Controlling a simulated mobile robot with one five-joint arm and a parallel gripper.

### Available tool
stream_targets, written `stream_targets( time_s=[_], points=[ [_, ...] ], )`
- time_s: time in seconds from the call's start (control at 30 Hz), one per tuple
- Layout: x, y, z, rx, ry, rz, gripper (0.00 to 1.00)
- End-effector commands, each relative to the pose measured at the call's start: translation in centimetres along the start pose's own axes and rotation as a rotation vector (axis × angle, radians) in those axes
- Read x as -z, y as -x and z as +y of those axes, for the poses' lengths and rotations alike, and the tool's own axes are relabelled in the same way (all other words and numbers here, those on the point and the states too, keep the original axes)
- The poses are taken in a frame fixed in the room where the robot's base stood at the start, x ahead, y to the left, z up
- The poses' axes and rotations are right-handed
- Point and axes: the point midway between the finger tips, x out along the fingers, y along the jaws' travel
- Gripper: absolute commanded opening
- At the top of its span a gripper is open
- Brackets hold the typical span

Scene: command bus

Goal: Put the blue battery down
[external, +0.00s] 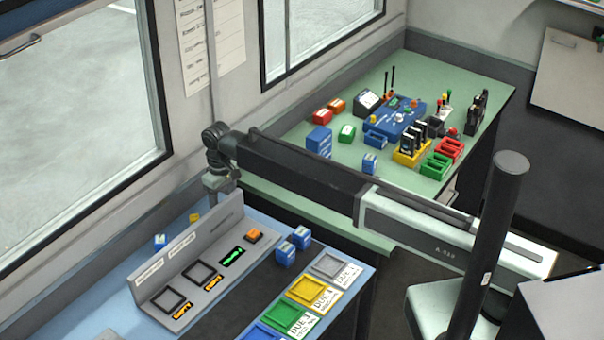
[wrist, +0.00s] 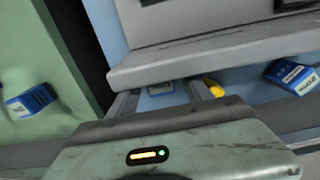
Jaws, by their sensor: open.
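My gripper (external: 217,192) is open and points down behind the upright back of the grey charging panel (external: 195,258). In the wrist view a blue battery with a pale label (wrist: 161,88) shows between my two open fingers (wrist: 160,100), over the blue counter. It is partly hidden by the panel edge and by my gripper body, so I cannot tell whether a finger touches it. The external view does not show this battery clearly. Another blue battery (wrist: 290,76) lies to the right on the blue counter; it also shows in the external view (external: 160,241).
A yellow battery (wrist: 214,88) lies close beside my right finger. Blue batteries (external: 285,254) stand in front of the panel, near coloured trays (external: 308,290). The green counter (external: 300,185) holds more batteries and devices. A dark gap (wrist: 75,45) separates the counters.

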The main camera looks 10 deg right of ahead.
Motion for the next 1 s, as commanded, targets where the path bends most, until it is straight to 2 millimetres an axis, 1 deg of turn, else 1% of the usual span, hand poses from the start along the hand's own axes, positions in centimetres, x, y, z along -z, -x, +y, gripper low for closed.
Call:
stream_targets(
  time_s=[0.03,0.2,0.33,0.4,0.47,0.77,0.8,0.87,0.93,0.97,1.0],
  points=[
    [0.0,2.2,0.0,0.0,0.0,0.0,0.58],
    [0.0,6.2,0.0,0.0,0.0,0.0,0.58],
    [0.0,8.6,0.0,0.0,0.0,-0.001,0.58],
    [0.0,9.3,0.0,0.0,0.0,-0.001,0.58],
    [0.0,9.5,0.0,0.0,0.0,-0.001,0.58],
    [0.0,9.2,0.0,0.0,0.0,-0.001,0.58],
    [-0.1,9.2,0.3,0.0,-0.003,-0.001,0.58],
    [-1.0,9.2,1.7,0.0,-0.019,-0.001,0.58],
    [-3.1,9.2,5.2,-0.001,-0.062,-0.001,0.58],
    [-4.5,9.2,7.2,-0.001,-0.088,-0.001,0.58],
    [-6.9,9.2,10.5,-0.001,-0.131,-0.001,0.58]
  ],
)
